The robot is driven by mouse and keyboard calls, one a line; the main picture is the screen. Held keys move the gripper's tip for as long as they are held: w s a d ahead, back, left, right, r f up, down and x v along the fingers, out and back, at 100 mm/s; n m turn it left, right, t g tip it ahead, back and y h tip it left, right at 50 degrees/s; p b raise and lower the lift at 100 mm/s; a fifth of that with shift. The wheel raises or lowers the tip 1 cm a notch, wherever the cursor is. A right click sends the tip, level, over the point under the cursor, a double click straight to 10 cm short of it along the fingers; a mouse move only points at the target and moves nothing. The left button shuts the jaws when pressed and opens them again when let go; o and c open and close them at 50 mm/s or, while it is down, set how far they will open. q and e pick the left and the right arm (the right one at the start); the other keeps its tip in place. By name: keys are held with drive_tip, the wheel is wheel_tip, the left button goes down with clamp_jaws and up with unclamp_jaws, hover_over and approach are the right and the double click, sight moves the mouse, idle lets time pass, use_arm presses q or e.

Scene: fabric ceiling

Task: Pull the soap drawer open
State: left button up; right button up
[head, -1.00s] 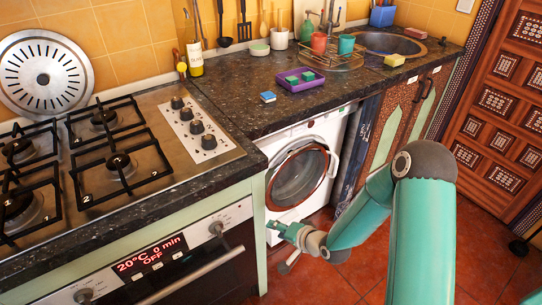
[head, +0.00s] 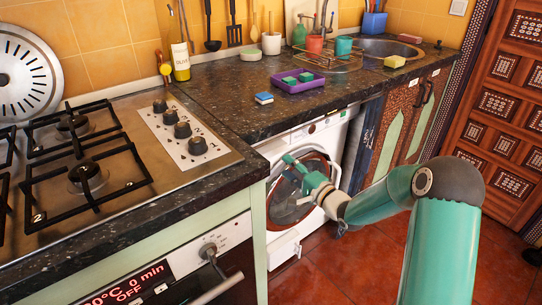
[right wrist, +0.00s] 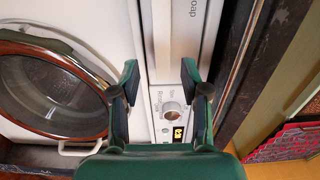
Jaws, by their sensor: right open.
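The white washing machine (head: 345,125) stands under the dark counter with its round door (head: 292,195) shut. In the right wrist view its front panel runs upright, with a knob and a lit display. The soap drawer (right wrist: 178,25) is at the top of that view, with part of its "soap" label cut off by the frame; it looks closed. My right gripper (head: 288,166) is open and empty in front of the machine. In the right wrist view its two fingers (right wrist: 160,75) stand apart on either side of the panel. I cannot tell whether they touch it. My left gripper is out of view.
The counter (head: 225,105) overhangs the machine. The stove (head: 120,190) and oven are at left, wooden cabinets (head: 410,120) at right. The red floor in front is clear.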

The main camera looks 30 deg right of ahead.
sight(271, 156)
drive_tip(key=w, duration=0.8)
drive_tip(key=shift+w+a, duration=0.35)
drive_tip(key=shift+w, duration=0.05)
clamp_jaws()
drive_tip(key=shift+f, duration=0.1)
drive_tip(key=shift+s, duration=0.1)
